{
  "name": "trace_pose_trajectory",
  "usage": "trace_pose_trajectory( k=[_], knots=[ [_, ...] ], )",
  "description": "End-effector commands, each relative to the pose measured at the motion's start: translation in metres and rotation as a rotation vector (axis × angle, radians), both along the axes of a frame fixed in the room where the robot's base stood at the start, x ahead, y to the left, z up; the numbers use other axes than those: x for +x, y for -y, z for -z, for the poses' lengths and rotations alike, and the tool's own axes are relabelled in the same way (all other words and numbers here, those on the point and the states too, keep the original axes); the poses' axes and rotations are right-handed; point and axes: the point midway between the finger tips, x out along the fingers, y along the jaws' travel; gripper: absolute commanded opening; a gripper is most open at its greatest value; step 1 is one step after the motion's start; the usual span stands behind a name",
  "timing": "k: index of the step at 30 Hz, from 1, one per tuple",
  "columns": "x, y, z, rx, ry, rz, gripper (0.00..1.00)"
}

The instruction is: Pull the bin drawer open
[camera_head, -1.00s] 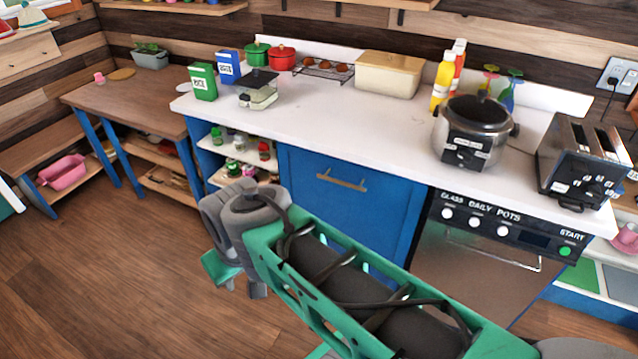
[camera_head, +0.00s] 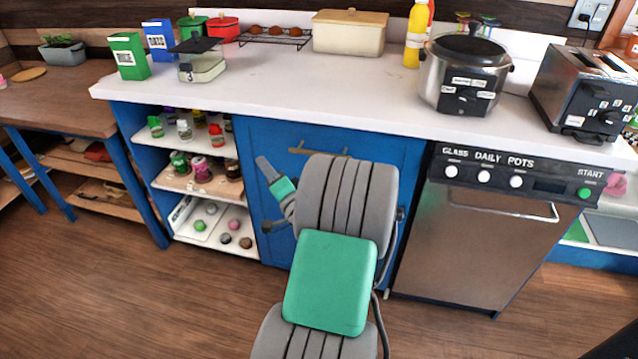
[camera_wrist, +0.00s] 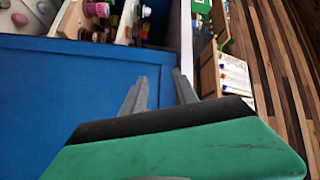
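The bin drawer has a blue front (camera_head: 385,150) under the white counter, between the open shelves and the dishwasher. It looks closed, flush with the cabinet. Its brass bar handle (camera_head: 318,152) runs along the top of the front, and my arm covers part of the drawer below it. My gripper (camera_head: 264,162) is in front of the drawer's left part, left of the handle and slightly lower. In the wrist view, the two grey fingers (camera_wrist: 160,77) stand apart with nothing between them, beside the blue front (camera_wrist: 60,95). The handle does not show there.
Open shelves (camera_head: 205,185) with several jars and balls stand left of the drawer. A steel dishwasher (camera_head: 470,240) stands to the right. The counter (camera_head: 270,85) holds a slow cooker (camera_head: 465,80), a toaster (camera_head: 585,90) and boxes. The wooden floor in front is clear.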

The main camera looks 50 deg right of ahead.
Motion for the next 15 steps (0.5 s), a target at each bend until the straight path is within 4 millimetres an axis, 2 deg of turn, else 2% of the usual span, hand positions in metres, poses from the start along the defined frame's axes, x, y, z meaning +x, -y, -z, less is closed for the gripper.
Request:
trace_pose_trajectory(
  k=[1, 3, 6, 9, 15],
  knots=[
    [-0.033, 0.039, 0.025, 0.067, 0.090, 0.131, 0.35],
    [-0.070, 0.073, 0.030, 0.126, 0.189, 0.260, 0.35],
    [-0.099, 0.096, 0.033, 0.169, 0.262, 0.356, 0.35],
    [-0.104, 0.103, 0.030, 0.180, 0.280, 0.378, 0.35],
    [-0.087, 0.116, 0.023, 0.179, 0.277, 0.373, 0.35]
  ],
)
